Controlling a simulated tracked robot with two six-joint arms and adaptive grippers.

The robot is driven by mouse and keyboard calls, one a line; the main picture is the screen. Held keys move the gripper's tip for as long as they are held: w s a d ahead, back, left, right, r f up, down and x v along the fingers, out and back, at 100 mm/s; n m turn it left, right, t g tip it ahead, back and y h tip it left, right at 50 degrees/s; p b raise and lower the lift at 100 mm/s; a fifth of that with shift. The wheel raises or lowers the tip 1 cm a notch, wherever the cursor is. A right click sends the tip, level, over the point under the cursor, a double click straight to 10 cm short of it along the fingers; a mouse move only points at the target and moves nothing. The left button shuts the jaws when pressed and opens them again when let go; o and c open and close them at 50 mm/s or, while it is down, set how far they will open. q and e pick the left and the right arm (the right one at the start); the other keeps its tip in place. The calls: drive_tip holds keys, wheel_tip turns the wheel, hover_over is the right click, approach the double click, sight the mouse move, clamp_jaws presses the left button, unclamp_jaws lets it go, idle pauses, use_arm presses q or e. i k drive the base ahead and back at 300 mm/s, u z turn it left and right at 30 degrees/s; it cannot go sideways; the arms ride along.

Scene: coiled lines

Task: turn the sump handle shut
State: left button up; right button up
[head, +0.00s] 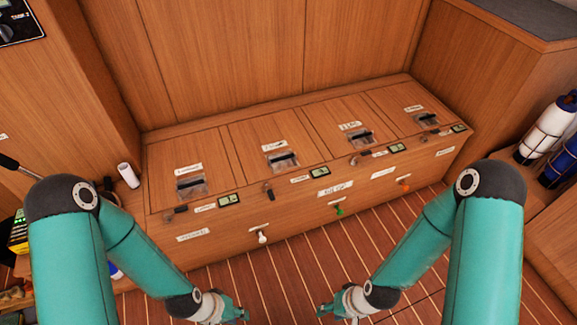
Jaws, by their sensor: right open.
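A wooden bench locker (300,205) has several small coloured handles on its front face: a white handle (262,237), a green handle (339,210) and an orange handle (404,186). White labels sit on the front, but their print is too small to read, so I cannot tell which handle is the sump one. My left gripper (240,313) is low over the floor, below the white handle and apart from it; its jaws are too small to judge. My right gripper (326,310) is open and empty over the floor, below the green handle, apart from it.
The locker top has several lidded hatches with dark latches (283,159) and small displays (229,200). A white cylinder (129,175) stands at its left end. Strapped bottles (547,130) stand at the right. The striped floor (300,262) between my arms is clear.

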sight(269, 190)
drive_tip(key=z, duration=0.4)
drive_tip(key=i, duration=0.4)
drive_tip(key=u, duration=1.8)
drive_tip(key=k, duration=1.8)
drive_tip(key=z, duration=0.25)
drive_tip(key=i, duration=1)
